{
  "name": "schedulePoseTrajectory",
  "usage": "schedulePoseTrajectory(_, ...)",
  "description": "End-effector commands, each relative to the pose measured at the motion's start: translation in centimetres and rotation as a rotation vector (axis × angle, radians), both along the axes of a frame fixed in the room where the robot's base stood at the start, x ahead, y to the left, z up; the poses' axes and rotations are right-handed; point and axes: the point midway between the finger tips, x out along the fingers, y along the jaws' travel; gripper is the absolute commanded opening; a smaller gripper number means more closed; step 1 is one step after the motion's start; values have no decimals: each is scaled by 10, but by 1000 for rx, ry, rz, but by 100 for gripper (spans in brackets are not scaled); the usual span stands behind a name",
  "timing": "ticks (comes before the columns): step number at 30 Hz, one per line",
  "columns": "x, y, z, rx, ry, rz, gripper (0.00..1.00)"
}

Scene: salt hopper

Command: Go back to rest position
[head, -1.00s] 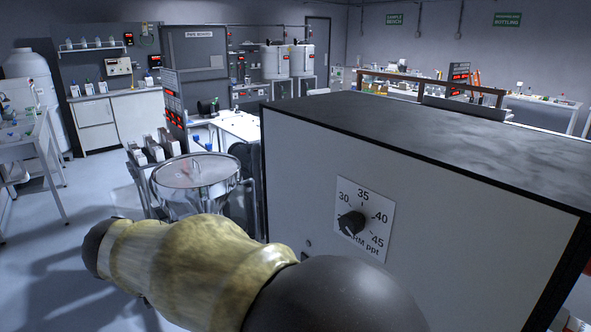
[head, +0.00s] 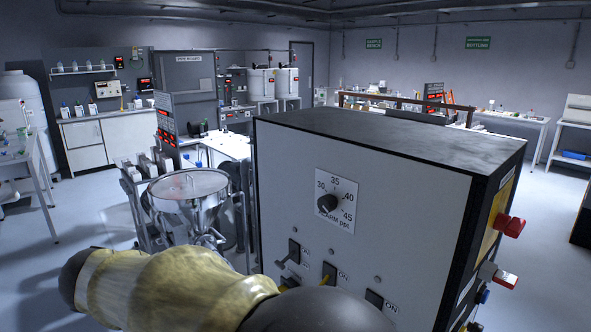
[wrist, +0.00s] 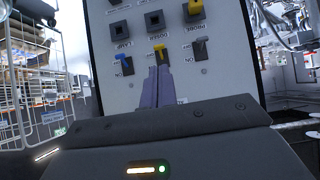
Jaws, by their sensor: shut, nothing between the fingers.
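My gripper (wrist: 157,88) shows in the wrist view, its two dark fingers together and empty. It is in front of a pale control panel (wrist: 222,97) with toggle switches, close below a yellow-tipped switch (wrist: 160,53); I cannot tell whether it touches the panel. In the head view, my arm crosses the lower left and the fingers are hidden. The control box (head: 400,190) stands there with an alarm dial (head: 327,204) and switches marked ON.
A steel hopper (head: 189,192) stands left of the box, close beyond my arm. Red knobs (head: 509,225) stick out from the box's right side. Benches line the walls. Open floor (head: 548,240) lies to the right.

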Motion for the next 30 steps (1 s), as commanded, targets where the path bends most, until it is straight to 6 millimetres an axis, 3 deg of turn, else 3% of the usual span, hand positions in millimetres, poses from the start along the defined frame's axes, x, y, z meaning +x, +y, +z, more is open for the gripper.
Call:
schedulePoseTrajectory(11, 13, -33, -26, -11, 175, 58, 0)
schedulePoseTrajectory(17, 19, -61, -49, -3, 319, 119, 0)
schedulePoseTrajectory(24, 19, -114, -90, 60, 551, 247, 0)
schedulePoseTrajectory(30, 5, -165, -130, 175, 714, 422, 0)
